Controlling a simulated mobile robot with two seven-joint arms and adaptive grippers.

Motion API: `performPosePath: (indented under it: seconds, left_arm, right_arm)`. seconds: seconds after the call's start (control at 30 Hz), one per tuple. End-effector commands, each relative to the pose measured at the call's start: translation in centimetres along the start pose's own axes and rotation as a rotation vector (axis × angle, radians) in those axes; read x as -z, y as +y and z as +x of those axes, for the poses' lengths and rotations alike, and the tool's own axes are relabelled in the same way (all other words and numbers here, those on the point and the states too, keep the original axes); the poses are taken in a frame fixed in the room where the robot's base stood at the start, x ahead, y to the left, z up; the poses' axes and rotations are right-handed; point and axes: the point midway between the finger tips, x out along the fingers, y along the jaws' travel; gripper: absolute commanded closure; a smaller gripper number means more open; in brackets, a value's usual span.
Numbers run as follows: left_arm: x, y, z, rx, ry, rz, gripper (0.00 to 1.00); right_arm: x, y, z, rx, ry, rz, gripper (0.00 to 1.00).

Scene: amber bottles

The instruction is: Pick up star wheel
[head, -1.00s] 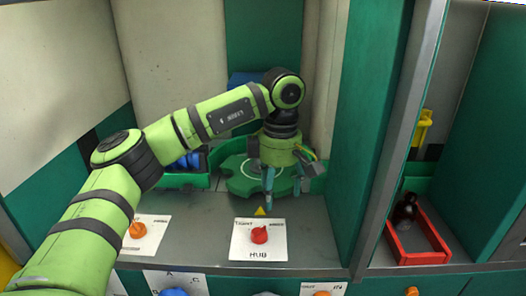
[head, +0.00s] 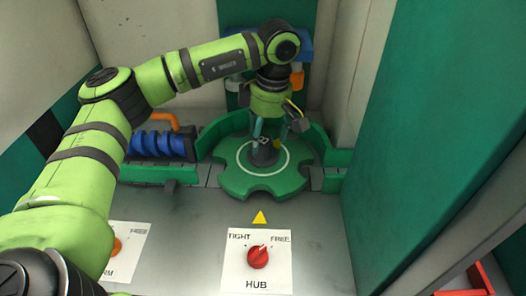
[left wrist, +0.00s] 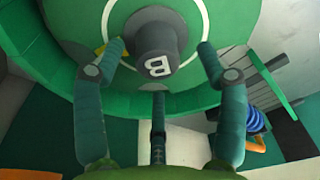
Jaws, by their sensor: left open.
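The star wheel (head: 237,182) is a green disc with rounded notches in its rim and a pale ring on top. It lies flat at the back of the grey counter. A dark grey hub (left wrist: 153,40) with a white mark like a B stands at its middle. My left gripper (head: 268,133) points down over the hub, fingers spread and empty. In the left wrist view its fingertips (left wrist: 160,47) lie on either side of the hub, with a third finger below it. I cannot tell whether any finger touches. My right gripper is not in view.
A red HUB dial (head: 258,257) on a white card points toward FREE. A curved green wall (head: 312,140) stands behind the wheel. Blue rollers (head: 160,144) lie to its left, and a tall green panel (head: 430,110) stands at right.

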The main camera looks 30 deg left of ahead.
Motion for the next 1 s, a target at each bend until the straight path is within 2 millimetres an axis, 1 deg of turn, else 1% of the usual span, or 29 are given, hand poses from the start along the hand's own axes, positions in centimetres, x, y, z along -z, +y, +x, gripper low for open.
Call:
performPosePath:
  seconds: [0.03,0.1,0.2,0.43,0.47,0.5,0.57,0.6,0.63,1.0]
  left_arm:
    - [0.3,-0.2,0.4,0.005,0.001,-0.001,0.28]
    - [0.2,-0.1,1.5,0.004,0.000,-0.001,0.28]
    - [0.1,-0.1,2.4,0.001,0.000,-0.001,0.28]
    - [0.1,-0.1,2.7,0.000,0.000,0.000,0.28]
    - [0.1,-0.1,2.7,0.000,0.000,0.000,0.32]
    - [0.1,-0.1,2.7,0.000,0.000,0.000,0.48]
    - [0.1,-0.1,2.7,0.000,0.000,0.000,0.72]
    - [0.1,-0.1,2.7,0.001,0.000,0.000,0.88]
    - [0.1,-0.1,2.7,0.001,0.000,0.000,1.00]
    - [0.2,0.0,2.2,-0.003,0.000,-0.002,1.00]
  right_arm:
    - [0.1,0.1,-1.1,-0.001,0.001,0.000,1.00]
    - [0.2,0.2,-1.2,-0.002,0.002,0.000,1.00]
    - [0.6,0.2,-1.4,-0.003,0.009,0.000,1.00]
    - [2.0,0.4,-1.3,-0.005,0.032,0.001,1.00]
    - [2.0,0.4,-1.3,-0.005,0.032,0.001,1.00]
    - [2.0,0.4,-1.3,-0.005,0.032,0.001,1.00]
    - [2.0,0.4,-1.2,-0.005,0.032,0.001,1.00]
    - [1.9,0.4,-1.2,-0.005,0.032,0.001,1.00]
    - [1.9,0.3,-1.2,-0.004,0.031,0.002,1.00]
    - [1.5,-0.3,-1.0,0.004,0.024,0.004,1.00]
